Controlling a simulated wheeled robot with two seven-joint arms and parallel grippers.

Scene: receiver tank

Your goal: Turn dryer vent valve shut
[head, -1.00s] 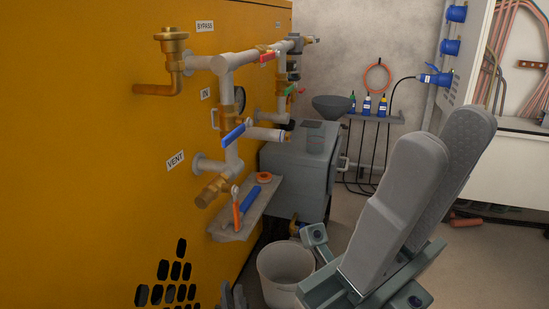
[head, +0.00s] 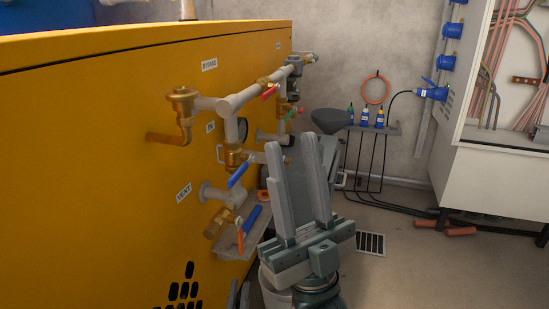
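The yellow dryer cabinet (head: 90,150) carries grey pipework with brass fittings. Near its VENT label (head: 184,193) is a blue lever (head: 238,175), set aslant on the vertical pipe beside a brass valve body (head: 233,157). A brass outlet (head: 217,222) points down below it. My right gripper (head: 291,143) stands upright to the right of the pipes, fingers apart and nothing seen between them. It looks nearer to me than the valve and is not seen touching the lever. Only the tips of my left gripper (head: 239,294) show at the bottom edge; their opening is unclear.
A small shelf (head: 232,247) under the vent holds blue- and orange-handled tools. A red lever (head: 269,93) and green lever (head: 290,114) sit further along. A grey funnel (head: 334,121) and hose rack stand behind. Floor to the right is open around a drain grate (head: 370,243).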

